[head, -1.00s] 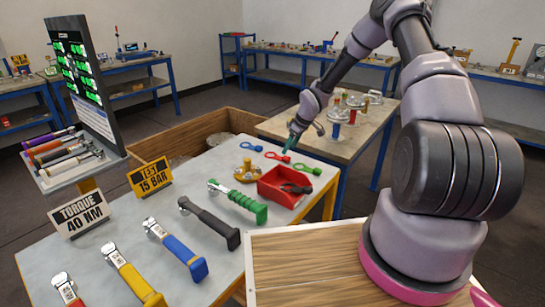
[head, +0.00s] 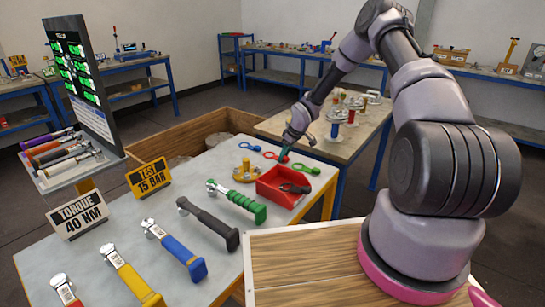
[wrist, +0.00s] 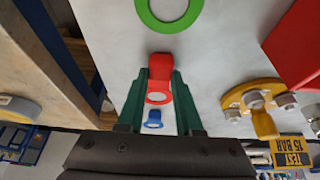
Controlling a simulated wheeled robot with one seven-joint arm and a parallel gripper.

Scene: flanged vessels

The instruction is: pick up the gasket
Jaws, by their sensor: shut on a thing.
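Three ring-shaped gaskets with tabs lie in a row at the far edge of the table: a blue one (head: 250,147), a red one (wrist: 160,70) and a green one (head: 308,169). My gripper (wrist: 160,76) has green fingers, shut on the tab of the red gasket. The red ring shows between the fingers in the wrist view, with the blue gasket (wrist: 153,118) beyond it. Part of the green ring (wrist: 168,20) shows at the top there. In the head view the fingers (head: 285,155) partly hide the red gasket. I cannot tell whether it is clear of the tabletop.
A red bin (head: 283,188) with a dark item in it stands close by. A yellow flanged piece (head: 245,172) with bolts sits to its left. Several wrenches (head: 208,223) lie towards the front. Signs (head: 150,177) stand at the left.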

